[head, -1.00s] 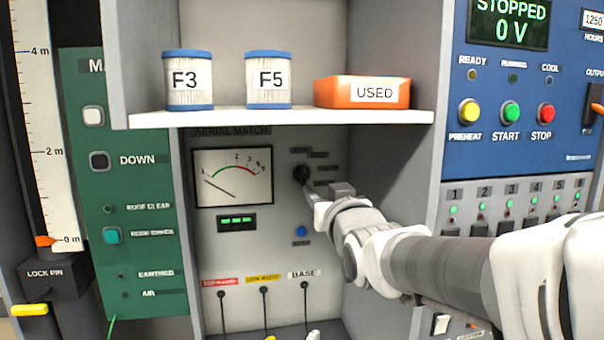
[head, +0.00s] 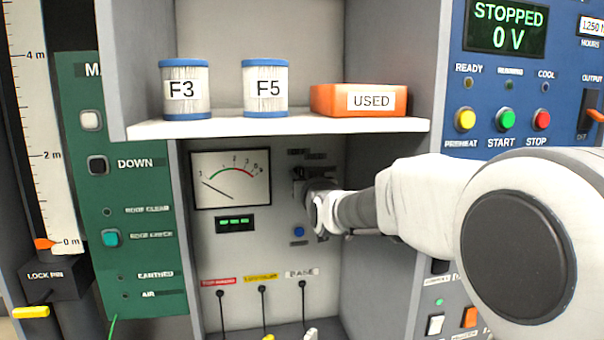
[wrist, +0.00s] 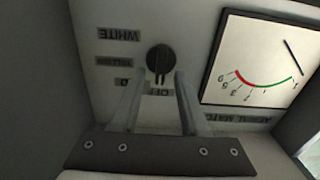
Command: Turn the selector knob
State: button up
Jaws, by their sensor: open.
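The selector knob (wrist: 159,60) is a round black knob on the grey panel, seen in the wrist view with labels such as WHITE and OFF around it. In that view the panel appears upside down. My gripper (wrist: 160,80) is open, with its two fingers pointing at the knob, one tip on either side of its lower edge. I cannot tell whether the fingers touch it. In the head view my gripper (head: 308,183) is at the panel just right of the meter, and it hides most of the knob.
The meter (head: 231,179) is left of the knob, with a green-lit display (head: 235,222) below it. A blue button (head: 299,231) sits below my gripper. A shelf (head: 285,127) above holds filters F3 (head: 186,90) and F5 (head: 265,88) and an orange USED box (head: 332,99).

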jog(key=shift+w, duration=0.2)
grip_shut()
jog(key=shift+f+m+b, duration=0.1)
jog(key=shift+m+b, duration=0.2)
jog(key=shift+b, duration=0.2)
jog(key=m+b, duration=0.2)
jog(key=b, duration=0.1)
jog(key=shift+d+f+m, duration=0.15)
jog(key=shift+m, duration=0.15)
jog(key=m+b, duration=0.4)
jog(key=shift+d+b, duration=0.2)
jog(key=shift+b, duration=0.15)
jog(key=shift+m, duration=0.4)
grip_release()
